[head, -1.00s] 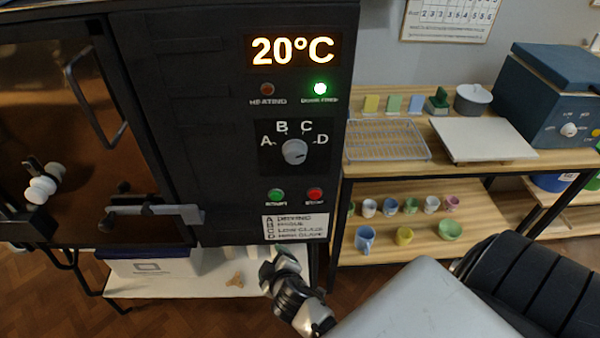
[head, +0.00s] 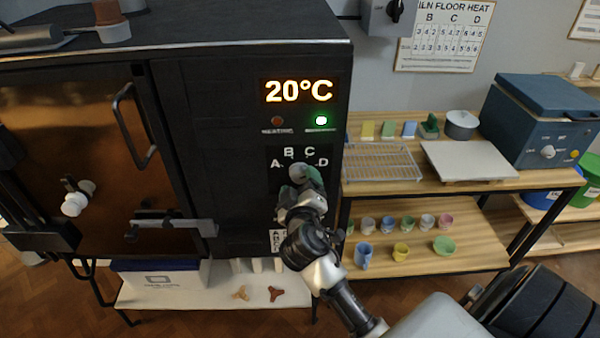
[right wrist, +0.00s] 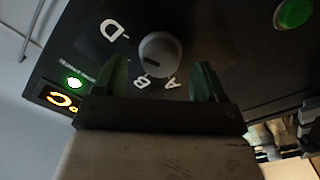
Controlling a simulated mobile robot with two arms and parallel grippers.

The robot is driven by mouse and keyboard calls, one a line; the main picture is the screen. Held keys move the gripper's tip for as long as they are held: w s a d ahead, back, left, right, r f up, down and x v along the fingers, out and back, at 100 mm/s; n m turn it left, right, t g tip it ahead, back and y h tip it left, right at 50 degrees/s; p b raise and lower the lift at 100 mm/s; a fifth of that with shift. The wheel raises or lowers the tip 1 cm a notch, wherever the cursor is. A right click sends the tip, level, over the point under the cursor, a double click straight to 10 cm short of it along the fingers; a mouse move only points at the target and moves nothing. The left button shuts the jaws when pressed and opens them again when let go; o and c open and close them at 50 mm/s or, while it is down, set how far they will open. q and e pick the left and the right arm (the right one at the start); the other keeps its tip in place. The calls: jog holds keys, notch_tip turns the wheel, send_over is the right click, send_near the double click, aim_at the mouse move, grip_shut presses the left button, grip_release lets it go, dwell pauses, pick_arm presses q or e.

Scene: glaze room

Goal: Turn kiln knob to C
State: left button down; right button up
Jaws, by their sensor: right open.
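The kiln knob (right wrist: 160,55) is a round grey dial on the kiln's black control panel (head: 235,170). Letters A, B and D show around it in the right wrist view; C is hidden there, but shows in the head view. A dark mark sits on the knob's face; I cannot tell exactly which letter it points to. My right gripper (head: 308,182) is in front of the knob in the head view, partly covering it. In the right wrist view its green fingers (right wrist: 160,68) are open, one on each side of the knob; contact is not clear. My left gripper is not in view.
The display (head: 298,90) reads 20°C, with a green lamp (head: 321,121) lit below. The green button (right wrist: 294,13) is near the knob. A wooden shelf (head: 480,184) with a rack, cups and a blue box (head: 540,120) stands to the right.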

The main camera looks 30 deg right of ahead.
jog(key=shift+x, duration=1.25)
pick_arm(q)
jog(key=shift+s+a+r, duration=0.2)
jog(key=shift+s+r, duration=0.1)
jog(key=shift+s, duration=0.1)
pick_arm(e)
jog(key=shift+f, duration=0.1)
jog(key=c, duration=0.8)
pick_arm(q)
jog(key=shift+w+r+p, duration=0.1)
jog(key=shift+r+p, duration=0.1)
jog(key=shift+p, duration=0.15)
pick_arm(e)
jog(key=shift+n, duration=0.4)
jog(key=n+p, duration=0.1)
jog(key=n, duration=0.2)
jog(key=shift+n, duration=0.3)
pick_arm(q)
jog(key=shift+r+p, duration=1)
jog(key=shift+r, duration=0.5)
pick_arm(e)
jog(key=shift+n, duration=2.3)
